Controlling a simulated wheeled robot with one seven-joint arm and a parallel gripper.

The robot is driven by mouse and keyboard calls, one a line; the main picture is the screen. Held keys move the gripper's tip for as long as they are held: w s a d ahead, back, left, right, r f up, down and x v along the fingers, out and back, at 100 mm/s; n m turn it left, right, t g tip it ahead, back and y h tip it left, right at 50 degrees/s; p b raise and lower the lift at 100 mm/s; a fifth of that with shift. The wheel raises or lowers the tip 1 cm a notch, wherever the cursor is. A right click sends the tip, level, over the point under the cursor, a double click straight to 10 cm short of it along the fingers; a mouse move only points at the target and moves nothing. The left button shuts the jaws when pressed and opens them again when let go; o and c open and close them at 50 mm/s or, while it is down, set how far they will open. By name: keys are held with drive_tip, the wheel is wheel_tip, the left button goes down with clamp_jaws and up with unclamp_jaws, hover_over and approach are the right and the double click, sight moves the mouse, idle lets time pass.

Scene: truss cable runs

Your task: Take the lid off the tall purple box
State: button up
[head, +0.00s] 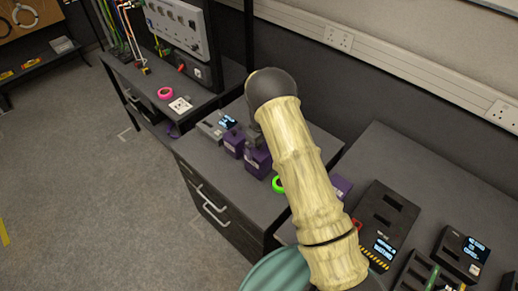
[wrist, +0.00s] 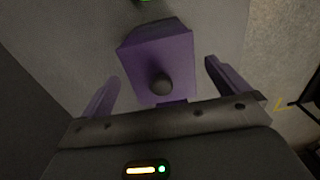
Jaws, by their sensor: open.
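The tall purple box (head: 258,162) stands on the dark bench, partly hidden by my arm. In the wrist view a purple box top (wrist: 160,60) with a round dark knob (wrist: 161,84) faces the camera. I take it for the tall box and its lid, but the seam between them is not clear. My gripper (wrist: 163,72) is open, its two purple fingers left and right of the box top, apart from it. The knob is between them and not gripped.
A smaller purple box (head: 234,143) stands close on the left. A green tape ring (head: 278,185) lies in front, and another purple item (head: 341,187) shows right of my arm. Grey and black devices (head: 386,215) fill the right bench. A pink ring (head: 165,93) lies further left.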

sight(261, 146)
drive_tip(key=c, duration=0.9)
drive_tip(key=shift+r, duration=0.1)
drive_tip(key=shift+c, duration=0.2)
wheel_tip(261, 146, up, 10)
drive_tip(key=b, duration=0.3)
